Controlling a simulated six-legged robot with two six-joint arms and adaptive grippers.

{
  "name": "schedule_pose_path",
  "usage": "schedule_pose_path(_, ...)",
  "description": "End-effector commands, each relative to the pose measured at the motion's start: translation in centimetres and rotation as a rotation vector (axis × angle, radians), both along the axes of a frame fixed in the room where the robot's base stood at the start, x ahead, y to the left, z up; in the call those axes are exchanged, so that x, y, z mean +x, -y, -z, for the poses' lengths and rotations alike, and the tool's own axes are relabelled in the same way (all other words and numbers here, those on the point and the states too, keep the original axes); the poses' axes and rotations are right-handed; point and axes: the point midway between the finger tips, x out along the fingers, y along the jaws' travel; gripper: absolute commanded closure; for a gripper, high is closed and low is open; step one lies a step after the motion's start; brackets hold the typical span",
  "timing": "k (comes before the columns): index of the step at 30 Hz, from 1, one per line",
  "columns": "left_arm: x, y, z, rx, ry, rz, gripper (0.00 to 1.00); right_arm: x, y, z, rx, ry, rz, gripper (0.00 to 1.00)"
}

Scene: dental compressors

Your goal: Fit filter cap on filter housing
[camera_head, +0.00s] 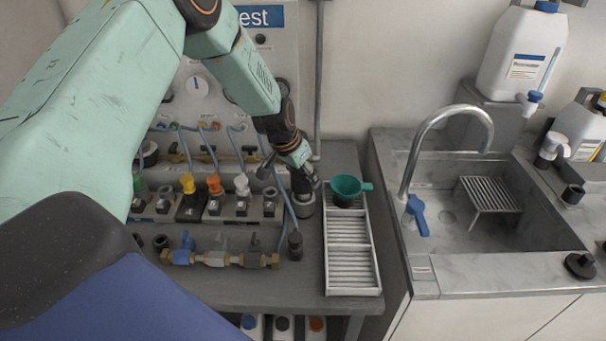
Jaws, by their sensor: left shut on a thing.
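My left gripper (301,173) reaches down at the back of the grey bench, left of the slatted rack. It is shut on a dark cylindrical piece, which looks like the filter cap (301,187); the fingers partly hide it. Directly below is a short grey round body, which looks like the filter housing (304,207). The cap is over or at the top of the housing; I cannot tell whether it is seated or only touching. My right gripper is not in view.
A slatted rack (352,274) holding a green funnel (348,187) stands just right. A row of coloured valves (214,193), blue hoses, a brass valve assembly (217,259) and a dark cylinder (295,245) crowd the left. A sink (455,213) lies further right.

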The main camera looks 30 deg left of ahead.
Motion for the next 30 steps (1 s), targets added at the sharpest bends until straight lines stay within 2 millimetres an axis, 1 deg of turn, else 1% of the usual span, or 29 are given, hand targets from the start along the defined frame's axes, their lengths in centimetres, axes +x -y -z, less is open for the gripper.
schedule_pose_path(3,0.0,0.0,0.5,0.000,0.001,0.000,0.75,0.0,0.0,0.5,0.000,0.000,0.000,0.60)
schedule_pose_path(30,0.0,0.0,3.2,0.000,0.001,0.000,0.75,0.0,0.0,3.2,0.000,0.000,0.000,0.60)
